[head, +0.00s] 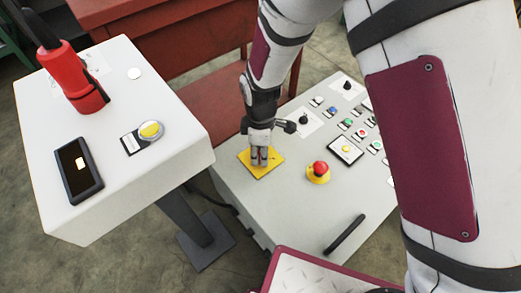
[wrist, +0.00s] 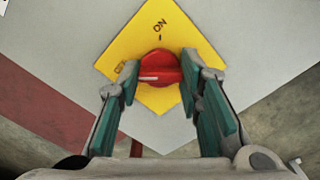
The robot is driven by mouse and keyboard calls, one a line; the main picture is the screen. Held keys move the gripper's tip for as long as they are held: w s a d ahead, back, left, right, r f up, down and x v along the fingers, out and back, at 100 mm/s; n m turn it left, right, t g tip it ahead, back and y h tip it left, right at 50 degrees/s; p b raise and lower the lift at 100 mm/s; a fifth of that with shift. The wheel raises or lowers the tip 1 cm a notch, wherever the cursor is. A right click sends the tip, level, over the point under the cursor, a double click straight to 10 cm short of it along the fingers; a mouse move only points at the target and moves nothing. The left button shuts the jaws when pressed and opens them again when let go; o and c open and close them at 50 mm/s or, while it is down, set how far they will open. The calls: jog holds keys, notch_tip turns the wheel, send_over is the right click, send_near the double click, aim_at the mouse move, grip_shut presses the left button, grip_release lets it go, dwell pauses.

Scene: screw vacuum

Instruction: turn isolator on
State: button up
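In the wrist view, the white mark on the knob lies toward the left, on the OFF side. My gripper (wrist: 160,88) has its two fingers apart, one on each side of the knob; I cannot tell whether they touch it. In the head view, my gripper (head: 259,160) is over the yellow plate (head: 260,172) and hides the knob.
The grey control panel (head: 235,195) carries a red emergency button (head: 319,169) on a yellow base, a black handle (head: 344,234) and several small buttons to the right of my gripper. A white console (head: 120,75) with a red plug (head: 72,80) stands at the left.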

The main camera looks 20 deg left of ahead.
jog(key=shift+c, duration=1.2)
jog(key=m+p, duration=0.2)
jog(key=m, duration=0.2)
jog(key=shift+m, duration=0.3)
jog(key=m+p, duration=0.1)
jog(key=m, duration=0.3)
jog(key=shift+m+p, duration=0.3)
jog(key=m+p, duration=0.2)
jog(key=m, duration=0.2)
jog(key=shift+m, duration=0.3)
jog(key=shift+m+p, duration=0.8)
jog(key=shift+m, duration=1.2)
